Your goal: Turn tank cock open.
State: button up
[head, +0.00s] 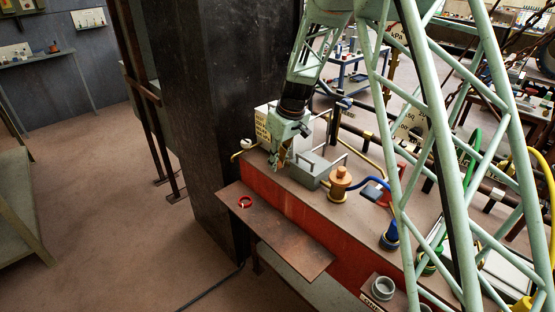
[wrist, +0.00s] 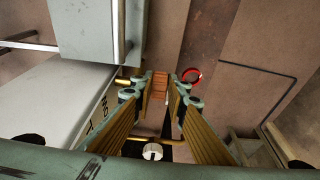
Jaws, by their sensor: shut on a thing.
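My gripper (head: 277,163) points down beside a grey box-like tank (head: 312,168) on the red-sided bench. In the wrist view its two fingers (wrist: 160,95) close from both sides on a small orange-brown block (wrist: 159,84). I cannot tell for sure whether this block is the tank cock's handle. The grey tank with its bar handle also shows at the upper left of the wrist view (wrist: 85,32). In the head view the gripper hides what it holds.
A white lettered box (head: 263,127) stands behind my gripper, with a brass pipe and white knob (head: 247,144) at its left. A red ring (head: 245,202) lies on the brown side shelf (head: 290,242). An orange-brown capped fitting (head: 340,180) stands right of the tank. A dark pillar (head: 205,100) rises at left.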

aim_at(280, 166)
jog(key=shift+a+g+h+p, duration=0.1)
jog(key=shift+g+h+p, duration=0.4)
jog(key=shift+p, duration=1.85)
jog(key=o, duration=0.6)
jog(key=shift+c, duration=0.2)
jog(key=shift+r, duration=0.2)
jog(key=shift+r, duration=0.4)
notch_tip(280, 166, up, 11)
jog(key=s+d, duration=0.1)
jog(key=shift+f, duration=0.1)
